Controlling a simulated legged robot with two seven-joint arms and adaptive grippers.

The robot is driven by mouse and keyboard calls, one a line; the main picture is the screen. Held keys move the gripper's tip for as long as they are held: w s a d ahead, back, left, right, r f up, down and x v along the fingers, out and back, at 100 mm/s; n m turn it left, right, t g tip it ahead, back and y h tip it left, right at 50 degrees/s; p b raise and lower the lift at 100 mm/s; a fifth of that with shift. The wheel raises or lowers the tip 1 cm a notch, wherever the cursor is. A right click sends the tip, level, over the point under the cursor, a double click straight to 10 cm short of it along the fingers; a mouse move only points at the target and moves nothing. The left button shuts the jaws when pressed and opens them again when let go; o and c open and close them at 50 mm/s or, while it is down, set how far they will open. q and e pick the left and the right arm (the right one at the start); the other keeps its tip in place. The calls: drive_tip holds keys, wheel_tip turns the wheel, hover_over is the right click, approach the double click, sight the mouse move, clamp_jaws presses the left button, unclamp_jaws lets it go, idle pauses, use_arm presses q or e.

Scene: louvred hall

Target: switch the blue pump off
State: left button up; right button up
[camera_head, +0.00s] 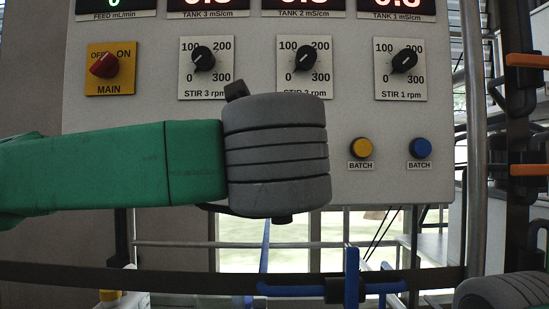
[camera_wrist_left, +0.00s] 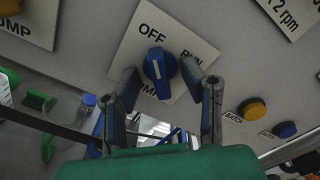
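The blue pump knob (camera_wrist_left: 159,70) sits on a white plate (camera_wrist_left: 126,50) marked OFF and RUN in the left wrist view; the lower word is partly hidden. The knob's long axis runs roughly toward OFF; I cannot tell for sure which end is its pointer. My left gripper (camera_wrist_left: 170,82) is open, one finger on each side of the knob, with visible gaps. In the head view my green left arm and grey wrist cover this part of the panel, so knob and fingers are hidden there.
The grey panel (camera_head: 130,135) also bears a red MAIN switch (camera_head: 104,65), several black STIR dials, a yellow BATCH button (camera_head: 361,147) and a blue BATCH button (camera_head: 420,147). Another PUMP plate (camera_wrist_left: 32,22) is at the wrist view's upper left. Blue bars (camera_head: 350,285) stand below the panel.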

use_arm(q)
drive_tip(key=shift+r, duration=0.1)
drive_tip(key=s+b, duration=0.4)
drive_tip(key=s, duration=0.3)
drive_tip(key=shift+a+r, duration=0.1)
drive_tip(key=shift+r, duration=0.1)
